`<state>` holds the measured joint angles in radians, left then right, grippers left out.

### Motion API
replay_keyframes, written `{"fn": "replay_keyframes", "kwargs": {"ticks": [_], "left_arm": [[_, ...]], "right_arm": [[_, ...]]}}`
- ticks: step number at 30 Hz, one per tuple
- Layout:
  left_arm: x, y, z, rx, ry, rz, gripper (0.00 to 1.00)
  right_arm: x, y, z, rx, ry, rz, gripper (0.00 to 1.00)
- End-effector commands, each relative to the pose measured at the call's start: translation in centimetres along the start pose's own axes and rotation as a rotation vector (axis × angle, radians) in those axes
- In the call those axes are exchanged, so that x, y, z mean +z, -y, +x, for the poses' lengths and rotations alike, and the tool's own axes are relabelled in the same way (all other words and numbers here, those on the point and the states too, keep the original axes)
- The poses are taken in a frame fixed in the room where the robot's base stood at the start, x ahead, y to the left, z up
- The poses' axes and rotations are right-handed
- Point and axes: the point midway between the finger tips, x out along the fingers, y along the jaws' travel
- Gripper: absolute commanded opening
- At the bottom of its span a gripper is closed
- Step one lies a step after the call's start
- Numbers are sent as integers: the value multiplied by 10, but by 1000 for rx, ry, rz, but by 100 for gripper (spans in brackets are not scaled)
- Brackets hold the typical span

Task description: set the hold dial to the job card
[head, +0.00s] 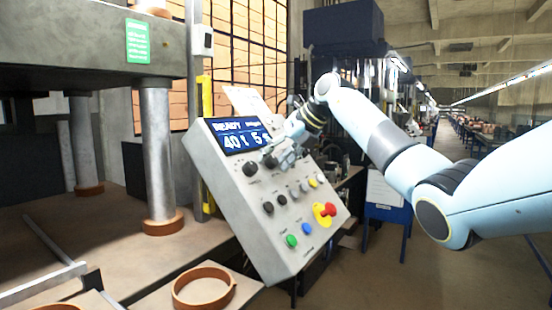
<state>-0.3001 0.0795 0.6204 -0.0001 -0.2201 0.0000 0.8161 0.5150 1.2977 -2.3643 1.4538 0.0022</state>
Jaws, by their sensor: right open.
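The grey control panel (232,195) tilts toward me, with a lit blue display (240,137) reading READY, 40 t and what looks like 5 s. A black dial (250,168) sits below the display. My right gripper (274,160) is open at the panel's upper right, just right of this dial. I cannot tell whether the fingers touch anything. A pale paper (246,101), perhaps the job card, stands behind the panel's top; its writing is unreadable. My left gripper is out of view.
A red emergency knob (327,210) on yellow, a green button (291,241) and a blue button (306,228) sit lower on the panel. The press with steel columns (158,150) stands left. A brown ring (203,288) lies in front.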

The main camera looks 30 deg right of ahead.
Motion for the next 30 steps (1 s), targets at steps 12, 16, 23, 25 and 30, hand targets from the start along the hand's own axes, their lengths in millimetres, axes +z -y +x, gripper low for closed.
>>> {"fn": "replay_keyframes", "kwargs": {"ticks": [12,16,23,25,30], "left_arm": [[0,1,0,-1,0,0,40],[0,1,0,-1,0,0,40],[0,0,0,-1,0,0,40],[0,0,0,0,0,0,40],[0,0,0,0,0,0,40]], "right_arm": [[1,2,-47,-5,3,-2,55],[1,2,-76,-5,3,-3,55],[0,1,-112,-1,1,-1,55],[0,1,-117,-2,0,-1,55],[0,0,-120,0,-1,1,55]]}}
